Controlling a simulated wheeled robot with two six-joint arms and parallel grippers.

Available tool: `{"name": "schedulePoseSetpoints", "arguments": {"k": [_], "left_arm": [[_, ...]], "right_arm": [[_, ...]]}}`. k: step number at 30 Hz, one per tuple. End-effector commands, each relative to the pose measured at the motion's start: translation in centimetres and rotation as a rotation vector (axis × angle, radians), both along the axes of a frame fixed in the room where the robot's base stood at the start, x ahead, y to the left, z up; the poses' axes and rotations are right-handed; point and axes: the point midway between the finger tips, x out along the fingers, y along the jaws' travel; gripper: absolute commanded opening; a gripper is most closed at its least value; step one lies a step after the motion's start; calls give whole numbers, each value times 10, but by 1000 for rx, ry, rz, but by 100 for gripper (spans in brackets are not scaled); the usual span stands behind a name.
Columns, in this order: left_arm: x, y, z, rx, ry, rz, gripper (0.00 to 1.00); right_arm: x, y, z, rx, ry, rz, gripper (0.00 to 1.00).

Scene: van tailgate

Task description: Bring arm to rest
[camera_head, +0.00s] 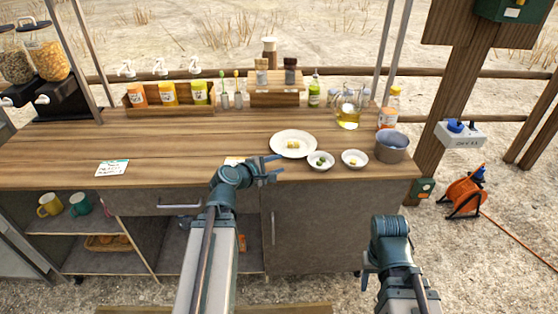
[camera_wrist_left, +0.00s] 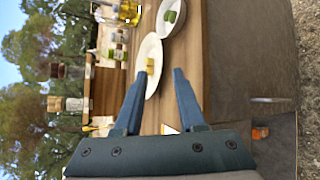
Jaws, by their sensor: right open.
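My left gripper (camera_head: 272,169) reaches over the front edge of the wooden counter (camera_head: 200,150), just in front of a white plate. In the left wrist view its two fingers (camera_wrist_left: 158,95) stand apart with nothing between them. My right gripper (camera_head: 368,272) is low, in front of the cabinet and above the ground, and mostly turned away. Its fingers are small in view and I see nothing held there. The white plate (camera_head: 293,143) carries a small yellowish piece (camera_head: 293,145); the plate also shows in the left wrist view (camera_wrist_left: 152,84).
Two small bowls (camera_head: 320,161) (camera_head: 354,158), a grey pot (camera_head: 391,147) and an oil jug (camera_head: 348,108) stand at the counter's right. A card (camera_head: 112,167) lies at left. The counter's middle left is clear.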

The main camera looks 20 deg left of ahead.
Motion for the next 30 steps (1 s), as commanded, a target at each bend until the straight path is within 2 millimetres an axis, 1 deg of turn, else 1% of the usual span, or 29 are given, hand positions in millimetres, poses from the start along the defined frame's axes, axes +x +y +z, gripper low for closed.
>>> {"name": "schedulePoseSetpoints", "arguments": {"k": [5,7,8,11,12,13,14,15,17,18,20,21,24,27,30], "left_arm": [[0,-1,0,1,0,-2,39],[0,-7,-1,17,8,-24,39],[0,-14,-1,36,17,-46,39],[-3,-54,-7,150,67,-190,39],[-8,-78,-12,223,96,-281,39],[-13,-97,-16,285,120,-359,39],[-19,-115,-21,350,143,-442,39],[-29,-139,-27,441,175,-556,39],[-47,-169,-36,573,220,-728,39],[-60,-186,-42,659,248,-840,39],[-81,-207,-48,787,288,-1007,39],[-96,-218,-51,868,314,-1115,39],[-128,-235,-53,1052,374,-1361,39],[-153,-243,-51,1199,427,-1560,39],[-170,-245,-46,1302,471,-1700,39]], "right_arm": [[0,0,0,0,0,0,50],[0,0,2,0,0,0,50],[0,0,4,0,0,0,50],[0,0,14,0,0,0,50],[0,0,20,0,0,0,50],[0,0,25,0,0,0,50],[0,0,29,0,0,0,50],[0,0,36,0,0,0,50],[0,0,44,0,0,0,50],[0,0,50,0,0,0,50],[0,0,58,0,0,0,50],[0,0,63,0,0,0,50],[0,0,75,0,0,-1,50],[0,0,84,0,0,-1,50],[0,0,90,0,0,-1,50]]}}
